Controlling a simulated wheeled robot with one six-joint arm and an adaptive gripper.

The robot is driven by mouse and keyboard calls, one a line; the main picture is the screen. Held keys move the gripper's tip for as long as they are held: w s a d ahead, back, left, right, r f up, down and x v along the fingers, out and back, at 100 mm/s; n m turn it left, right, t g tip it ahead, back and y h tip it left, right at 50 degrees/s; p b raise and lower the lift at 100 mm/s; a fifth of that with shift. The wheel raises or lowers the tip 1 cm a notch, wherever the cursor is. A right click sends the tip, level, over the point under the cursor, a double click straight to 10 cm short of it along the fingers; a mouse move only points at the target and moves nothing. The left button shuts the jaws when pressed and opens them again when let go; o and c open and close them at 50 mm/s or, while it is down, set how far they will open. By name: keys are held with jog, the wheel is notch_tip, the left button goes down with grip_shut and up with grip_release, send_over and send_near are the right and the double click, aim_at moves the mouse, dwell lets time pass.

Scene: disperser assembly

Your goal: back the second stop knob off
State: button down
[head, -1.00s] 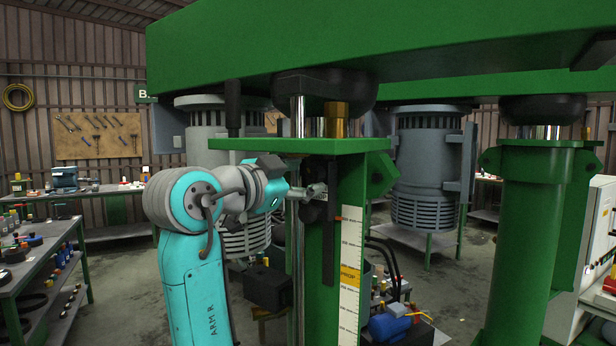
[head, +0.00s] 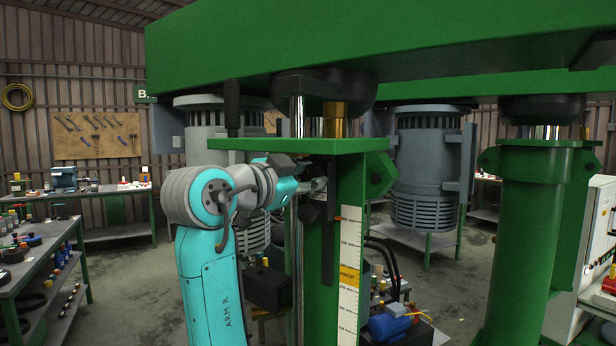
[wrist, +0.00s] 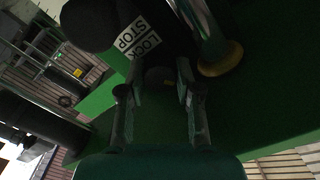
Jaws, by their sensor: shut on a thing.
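My gripper (head: 317,185) is at the upper part of the green column (head: 349,190), just below its top plate. In the wrist view, my gripper (wrist: 160,78) has its two fingers on either side of a dark round knob (wrist: 158,75), shut on it. The knob is dim and partly hidden by the fingers. A white label (wrist: 132,38) reading "LOCK STOP" is on the dark block beside it. In the head view the knob is too small and covered to make out.
A shiny rod with a brass-coloured collar (wrist: 221,58) stands close to the fingers in the wrist view. A green beam (head: 380,45) spans overhead. A white scale strip (head: 349,275) runs down the column. A second green column (head: 525,220) stands at right.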

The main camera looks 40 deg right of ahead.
jog(key=shift+n, duration=0.3)
jog(key=n, duration=1)
jog(key=shift+n, duration=0.4)
jog(key=n, duration=0.5)
jog(key=shift+s+n, duration=0.1)
jog(key=shift+n, duration=0.2)
jog(key=n, duration=0.4)
jog(key=shift+r+n, duration=0.1)
jog(key=shift+n, duration=0.2)
jog(key=c, duration=0.8)
grip_release()
